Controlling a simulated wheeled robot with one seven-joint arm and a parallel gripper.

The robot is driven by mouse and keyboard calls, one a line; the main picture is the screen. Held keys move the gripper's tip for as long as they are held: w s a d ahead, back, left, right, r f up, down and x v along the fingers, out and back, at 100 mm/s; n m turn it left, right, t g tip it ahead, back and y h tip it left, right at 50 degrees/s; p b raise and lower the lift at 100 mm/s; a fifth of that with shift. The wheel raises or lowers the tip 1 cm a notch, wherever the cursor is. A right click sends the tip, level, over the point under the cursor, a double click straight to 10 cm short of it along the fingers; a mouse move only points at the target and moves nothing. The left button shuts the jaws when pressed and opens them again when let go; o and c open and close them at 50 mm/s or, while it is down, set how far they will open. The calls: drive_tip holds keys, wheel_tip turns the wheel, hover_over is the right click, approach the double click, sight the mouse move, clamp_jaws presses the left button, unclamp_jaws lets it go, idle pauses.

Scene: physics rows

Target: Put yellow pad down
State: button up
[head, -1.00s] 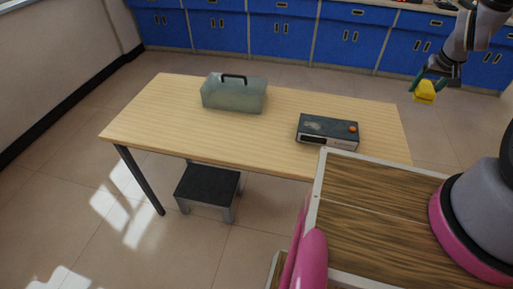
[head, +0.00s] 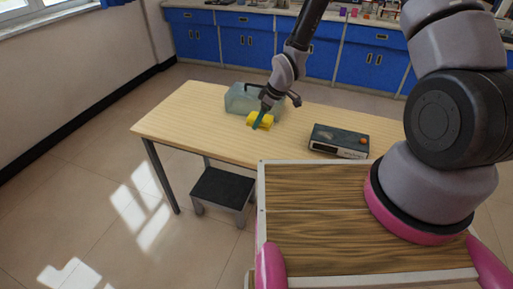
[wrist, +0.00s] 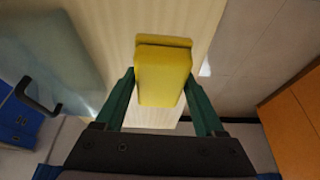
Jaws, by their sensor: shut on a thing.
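The yellow pad (head: 265,122) is a small block over the middle of the wooden table (head: 200,122), just in front of the translucent box. My gripper (head: 260,117) points down, its green fingers shut on the pad. In the wrist view the pad (wrist: 163,75) sits between the two fingertips of my gripper (wrist: 163,88), with the table top (wrist: 120,45) behind it. I cannot tell whether the pad touches the table.
The translucent box (head: 240,99) with a black handle stands close behind the pad. A dark device (head: 338,141) with an orange knob is to the right. The table's left part is clear. A black-topped step stool (head: 222,188) stands on the floor in front of the table.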

sight(270, 120)
drive_tip(key=shift+n, duration=0.3)
drive_tip(key=f, duration=0.3)
drive_tip(key=a+f, duration=0.1)
drive_tip(key=f, duration=0.1)
drive_tip(key=shift+s+f, duration=0.15)
drive_tip(key=shift+s, duration=0.15)
drive_tip(key=shift+w+f, duration=0.1)
drive_tip(key=shift+f, duration=2.45)
drive_tip(key=shift+f, duration=0.2)
drive_tip(key=o, duration=1.4)
drive_tip(key=shift+d+r, duration=0.1)
drive_tip(key=shift+r, duration=0.25)
drive_tip(key=v, duration=1.1)
drive_tip(key=shift+d+r, duration=0.25)
drive_tip(key=shift+r, duration=0.1)
